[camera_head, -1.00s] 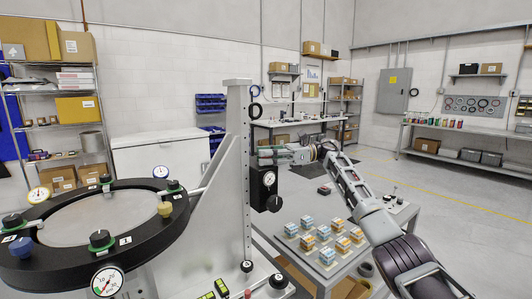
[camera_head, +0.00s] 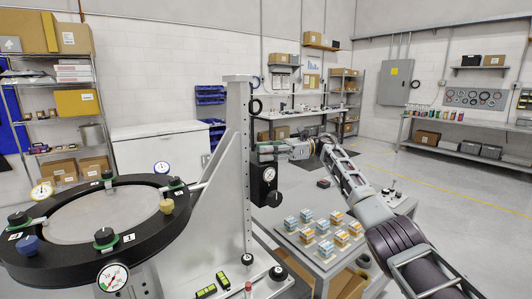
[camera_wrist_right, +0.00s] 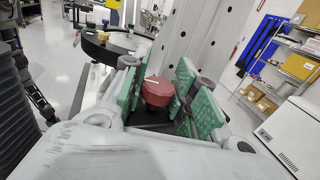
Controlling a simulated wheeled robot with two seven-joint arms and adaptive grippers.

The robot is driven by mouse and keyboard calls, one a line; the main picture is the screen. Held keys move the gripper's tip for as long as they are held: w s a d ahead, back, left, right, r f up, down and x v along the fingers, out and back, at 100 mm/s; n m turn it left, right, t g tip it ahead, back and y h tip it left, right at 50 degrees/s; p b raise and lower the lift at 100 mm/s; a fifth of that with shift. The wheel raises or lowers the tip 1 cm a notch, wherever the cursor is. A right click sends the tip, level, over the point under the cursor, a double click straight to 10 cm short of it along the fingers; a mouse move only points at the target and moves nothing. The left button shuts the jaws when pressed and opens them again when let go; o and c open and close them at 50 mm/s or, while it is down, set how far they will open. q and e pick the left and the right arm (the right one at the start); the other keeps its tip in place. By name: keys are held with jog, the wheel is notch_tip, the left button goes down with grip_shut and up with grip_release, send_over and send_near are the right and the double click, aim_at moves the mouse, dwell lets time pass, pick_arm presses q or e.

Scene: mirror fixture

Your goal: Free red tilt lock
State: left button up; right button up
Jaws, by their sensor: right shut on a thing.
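The red tilt lock is a faceted red knob with a white line on its face (camera_wrist_right: 157,91). In the right wrist view it sits between the green finger pads of my right gripper, which is shut on it. In the head view my right gripper (camera_head: 264,151) is at the grey upright post (camera_head: 240,170) of the fixture, just above a black block with a white dial (camera_head: 263,182). The red knob is hidden there by the fingers. The black mirror ring (camera_head: 75,255) lies at left, with several knobs and dials. My left gripper is not in view.
A grey cart (camera_head: 285,215) to the right of the post carries a tray of several small blue and orange blocks. A black knob (camera_head: 274,198) sticks out just below the gripper. A white chest (camera_head: 160,150) and shelves stand behind. The floor at right is clear.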

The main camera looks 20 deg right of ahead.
jog(key=o, duration=1.1)
jog(key=shift+c, duration=0.2)
jog(key=shift+d, duration=0.2)
jog(key=d, duration=0.7)
jog(key=shift+d, duration=0.1)
dwell(0.4)
